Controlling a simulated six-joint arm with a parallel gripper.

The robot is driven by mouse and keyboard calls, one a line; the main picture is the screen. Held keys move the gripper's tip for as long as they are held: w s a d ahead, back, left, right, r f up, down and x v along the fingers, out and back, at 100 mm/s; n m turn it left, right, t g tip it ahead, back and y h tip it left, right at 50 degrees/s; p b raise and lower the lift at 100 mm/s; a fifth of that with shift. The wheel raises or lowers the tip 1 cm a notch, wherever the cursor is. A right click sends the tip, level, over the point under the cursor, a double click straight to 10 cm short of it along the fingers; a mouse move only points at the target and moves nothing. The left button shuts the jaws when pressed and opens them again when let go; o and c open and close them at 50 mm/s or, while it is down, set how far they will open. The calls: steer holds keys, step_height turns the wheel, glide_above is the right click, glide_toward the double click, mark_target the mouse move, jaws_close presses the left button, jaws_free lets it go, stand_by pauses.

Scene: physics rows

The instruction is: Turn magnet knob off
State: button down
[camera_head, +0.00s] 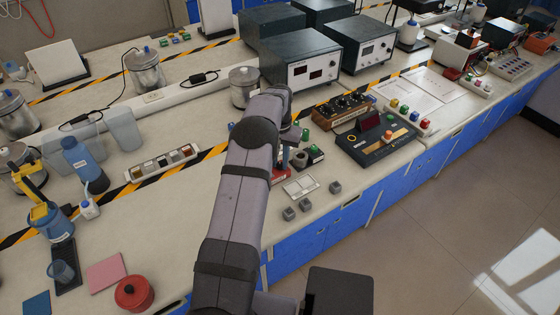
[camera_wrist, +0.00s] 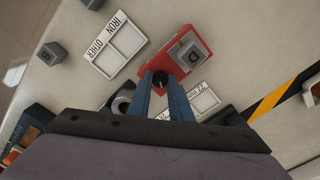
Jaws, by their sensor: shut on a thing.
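The magnet is a red block (camera_wrist: 201,43) in the wrist view, with a grey cube (camera_wrist: 186,55) on its upper face. A small black knob (camera_wrist: 160,80) sits at its near end. My gripper (camera_wrist: 161,84) has its two blue-grey fingers closed around this knob. I cannot tell which way the knob is turned. In the head view a bit of the red block (camera_head: 284,174) shows just right of my arm; the knob and fingertips are hidden there.
A white tray marked IRON and OTHER (camera_wrist: 118,45) lies beside the red block; it also shows in the head view (camera_head: 300,187). Loose grey cubes (camera_head: 305,205) lie near the bench's front edge. A dark console (camera_head: 378,140) stands to the right.

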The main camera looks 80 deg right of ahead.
steer(key=n, duration=0.5)
steer(key=shift+n, duration=0.3)
stand_by(0.4)
steer(key=c, duration=1.6)
jaws_free()
steer(key=shift+r+b, duration=1.1)
steer(key=shift+r, duration=2.6)
steer(key=shift+w, duration=0.1)
